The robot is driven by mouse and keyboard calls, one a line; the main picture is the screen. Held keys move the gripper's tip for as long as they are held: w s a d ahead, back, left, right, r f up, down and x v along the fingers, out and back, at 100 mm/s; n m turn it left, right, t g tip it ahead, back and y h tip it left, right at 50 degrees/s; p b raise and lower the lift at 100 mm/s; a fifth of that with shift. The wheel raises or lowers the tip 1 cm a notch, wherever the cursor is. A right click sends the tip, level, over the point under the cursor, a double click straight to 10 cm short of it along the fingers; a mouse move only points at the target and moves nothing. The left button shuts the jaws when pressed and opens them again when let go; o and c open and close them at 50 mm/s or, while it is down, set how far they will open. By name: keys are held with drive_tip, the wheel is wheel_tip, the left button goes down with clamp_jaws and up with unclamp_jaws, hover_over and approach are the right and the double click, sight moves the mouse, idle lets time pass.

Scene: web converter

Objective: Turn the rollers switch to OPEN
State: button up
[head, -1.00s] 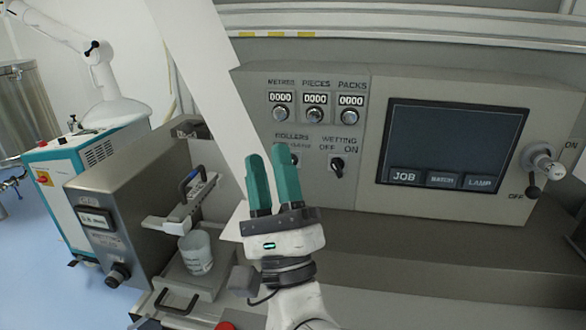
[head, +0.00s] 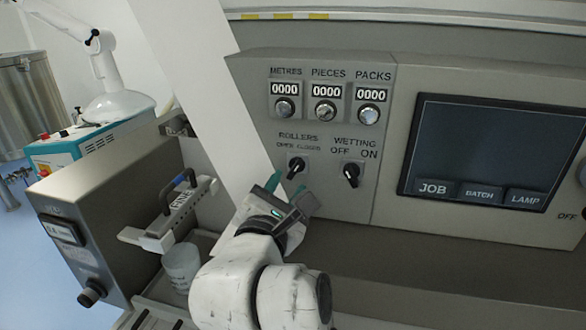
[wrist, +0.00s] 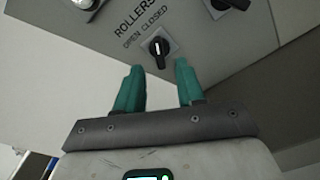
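The rollers switch (head: 296,167) is a black knob on a light square plate, under the labels OPEN on the left and CLOSED on the right. In the head view its handle leans to the upper right, toward CLOSED. In the wrist view the switch (wrist: 158,47) shows just beyond the fingertips, roughly between them. My gripper (head: 286,184) has green fingers, spread apart and empty, below and close to the switch. In the wrist view, the gripper (wrist: 159,67) shows a clear gap between its fingers; I cannot see any contact with the knob.
The wetting switch (head: 352,174) is close on the right. Three counters with knobs (head: 325,108) sit above. A dark screen (head: 490,150) is further right. A pale slanted strip (head: 190,85) passes left of the switches. A translucent cup (head: 181,265) stands at lower left.

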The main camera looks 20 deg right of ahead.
sight(293, 173)
drive_tip(key=shift+p+x, duration=0.45)
drive_tip(key=shift+x, duration=2.15)
drive_tip(key=shift+c, duration=0.3)
clamp_jaws()
